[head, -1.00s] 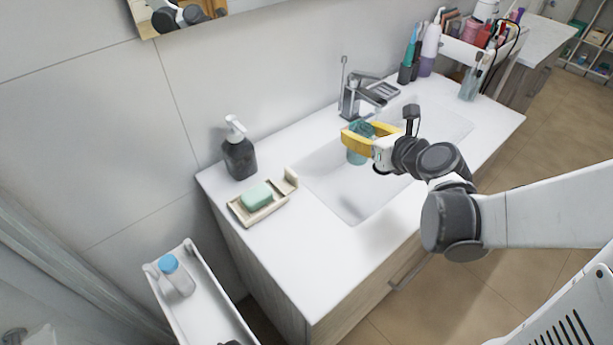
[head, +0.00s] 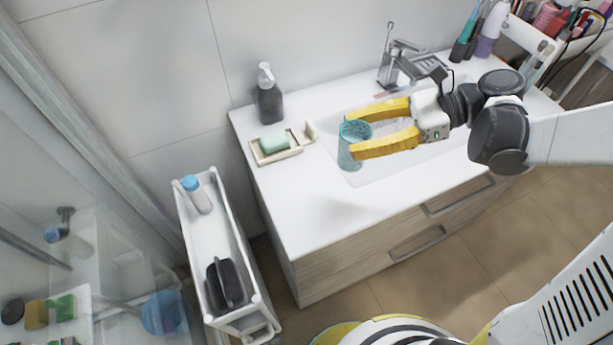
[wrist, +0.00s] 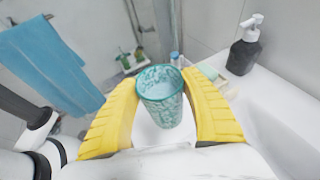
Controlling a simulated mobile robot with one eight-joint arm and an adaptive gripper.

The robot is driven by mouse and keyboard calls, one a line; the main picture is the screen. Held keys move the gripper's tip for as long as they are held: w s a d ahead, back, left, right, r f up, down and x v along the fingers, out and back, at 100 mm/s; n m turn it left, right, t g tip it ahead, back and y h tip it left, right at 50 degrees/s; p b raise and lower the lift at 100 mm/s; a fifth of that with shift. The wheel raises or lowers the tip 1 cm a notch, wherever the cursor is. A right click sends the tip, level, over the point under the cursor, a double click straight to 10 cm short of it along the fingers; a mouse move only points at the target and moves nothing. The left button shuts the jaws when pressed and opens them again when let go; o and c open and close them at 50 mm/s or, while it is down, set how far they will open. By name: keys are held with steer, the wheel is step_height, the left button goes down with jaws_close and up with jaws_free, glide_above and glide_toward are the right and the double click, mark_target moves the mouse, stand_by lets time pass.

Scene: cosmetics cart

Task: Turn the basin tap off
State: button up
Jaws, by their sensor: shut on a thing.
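The chrome basin tap (head: 390,68) stands at the back of the white basin (head: 385,172), its flat top and spout pointing right and forward. No water stream can be made out, so I cannot tell whether it runs. My gripper (head: 353,131) is shut on a teal patterned cup (head: 346,157), with a yellow finger on each side. The cup is upright over the basin's left part, forward and left of the tap. In the wrist view the cup (wrist: 160,107) sits between the finger ends, its mouth open and its inside pale.
A soap dish (head: 262,159) with green soap (head: 275,141) and a dark pump bottle (head: 268,103) stand left of the basin. A white cart (head: 213,233) with a blue-capped bottle (head: 198,196) is further left. Bottles (head: 492,28) crowd the right back. The front-left counter is clear.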

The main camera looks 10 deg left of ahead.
steer(key=shift+s+a+f, duration=0.15)
steer(key=shift+a+f, duration=0.05)
steer(key=shift+a, duration=0.15)
steer(key=a+f+b, duration=0.2)
steer(key=a+f, duration=0.1)
steer(key=w+a+f+b, duration=0.1)
steer(key=a+f+b, duration=0.1)
steer(key=a+f, duration=0.2)
steer(key=w+a+f+b, duration=0.1)
steer(key=a+f+b, duration=0.1)
steer(key=a+f, duration=0.1)
steer(key=shift+a+f+b, duration=0.25)
steer(key=shift+a+b, duration=0.1)
steer(key=shift+b, duration=0.05)
steer(key=shift+r, duration=0.1)
steer(key=o, duration=0.8)
steer(key=shift+f, duration=0.2)
steer(key=o, duration=0.4)
